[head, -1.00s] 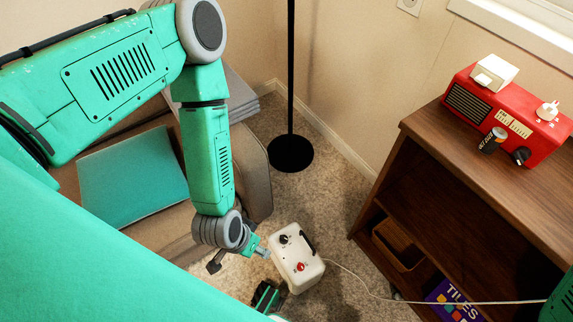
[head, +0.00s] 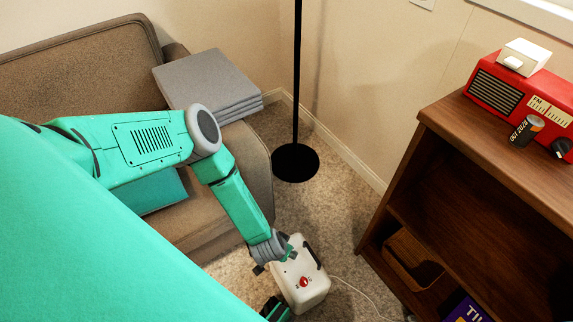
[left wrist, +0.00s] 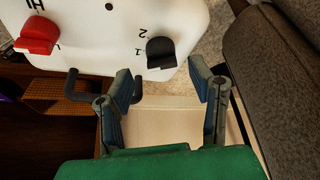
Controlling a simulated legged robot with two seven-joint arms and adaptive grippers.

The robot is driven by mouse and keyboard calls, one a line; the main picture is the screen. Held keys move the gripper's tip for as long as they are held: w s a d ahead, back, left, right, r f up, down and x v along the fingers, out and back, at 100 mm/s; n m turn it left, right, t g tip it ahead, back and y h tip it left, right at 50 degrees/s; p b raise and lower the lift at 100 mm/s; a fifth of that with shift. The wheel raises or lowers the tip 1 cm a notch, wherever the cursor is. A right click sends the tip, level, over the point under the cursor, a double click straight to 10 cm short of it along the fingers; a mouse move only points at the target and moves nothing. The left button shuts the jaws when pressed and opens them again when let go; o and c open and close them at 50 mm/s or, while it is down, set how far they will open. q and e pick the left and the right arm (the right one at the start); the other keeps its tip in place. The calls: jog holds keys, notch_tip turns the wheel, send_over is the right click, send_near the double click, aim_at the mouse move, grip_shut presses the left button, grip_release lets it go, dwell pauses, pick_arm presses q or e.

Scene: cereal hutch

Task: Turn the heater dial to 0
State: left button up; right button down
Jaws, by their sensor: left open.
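The heater (head: 312,291) is a white box with rounded edges on the carpet, with a red dial (head: 304,282) on its face. In the left wrist view the heater face (left wrist: 100,40) fills the top, with the red dial (left wrist: 38,35) at left and a black dial (left wrist: 161,52) with marks 1 and 2 beside it. My left gripper (head: 278,263) is at the heater's upper left edge. In the left wrist view its open fingers (left wrist: 163,76) stand either side of the black dial, just short of it. The black dial is hidden in the head view.
A black handle (head: 312,257) runs along the heater's edge. A sofa (head: 80,65) with grey cushions (head: 205,80) stands left, and a lamp base (head: 295,163) behind. A wooden shelf (head: 480,150) with a red radio (head: 500,95) is right. A white cord (head: 358,291) crosses the carpet.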

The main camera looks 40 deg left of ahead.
pick_arm(q)
jog(key=x, duration=0.2)
jog(key=b+x, duration=0.1)
jog(key=shift+a+f, duration=0.2)
jog(key=shift+a, duration=0.1)
jog(key=shift+d+r, duration=0.15)
jog(key=shift+d, duration=0.1)
grip_shut()
jog(key=shift+a, duration=0.1)
pick_arm(e)
jog(key=shift+a+f, duration=0.25)
jog(key=shift+f, duration=0.35)
